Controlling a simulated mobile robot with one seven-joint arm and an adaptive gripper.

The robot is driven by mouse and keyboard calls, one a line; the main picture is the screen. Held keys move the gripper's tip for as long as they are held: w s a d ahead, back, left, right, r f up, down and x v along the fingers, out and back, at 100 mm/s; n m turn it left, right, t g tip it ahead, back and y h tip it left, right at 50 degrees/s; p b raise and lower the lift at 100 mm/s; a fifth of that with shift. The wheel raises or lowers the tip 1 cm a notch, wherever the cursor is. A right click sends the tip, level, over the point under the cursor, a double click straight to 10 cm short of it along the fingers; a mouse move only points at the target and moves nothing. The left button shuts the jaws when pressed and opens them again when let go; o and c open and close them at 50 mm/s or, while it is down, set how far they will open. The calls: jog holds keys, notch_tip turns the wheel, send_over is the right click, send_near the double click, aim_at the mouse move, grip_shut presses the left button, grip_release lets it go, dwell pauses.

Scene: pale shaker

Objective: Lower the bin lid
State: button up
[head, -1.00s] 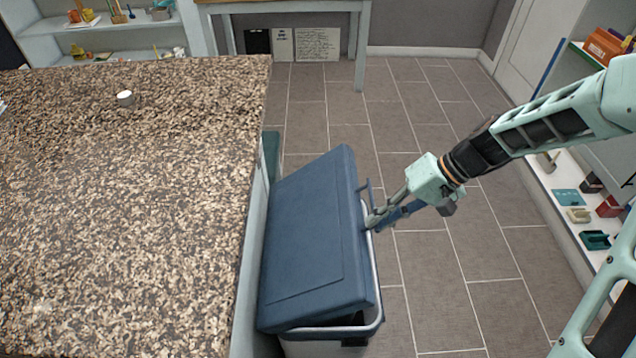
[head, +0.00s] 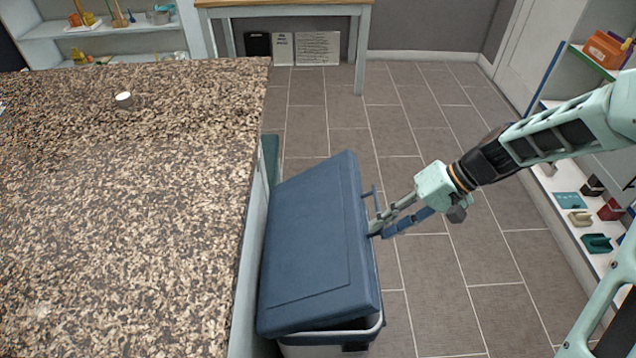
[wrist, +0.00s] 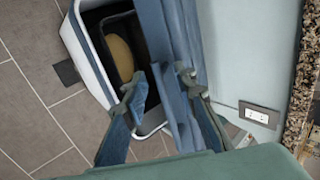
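The blue bin lid (head: 315,245) is tilted, partly open, leaning up toward the counter side above the bin. The bin's pale rim (head: 350,335) shows below the lid's front edge. In the wrist view, the lid (wrist: 165,45) stands at a steep angle beside the bin's open mouth, with the white rim (wrist: 88,55) to its left. My gripper (head: 373,208) is at the lid's right, free edge. Its fingers (wrist: 158,85) are spread apart, with the lid's edge between or just beyond them; whether they touch it I cannot tell.
A granite-topped counter (head: 130,190) stands close on the bin's left. Inside the bin is a dark liner with a tan oval thing (wrist: 121,60). An open shelf (head: 580,215) with small items is at the right. The tiled floor (head: 450,270) between is clear.

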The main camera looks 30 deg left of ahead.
jog(key=p+v, duration=0.5)
jog(key=v, duration=0.4)
dwell(0.3)
jog(key=shift+f, duration=0.1)
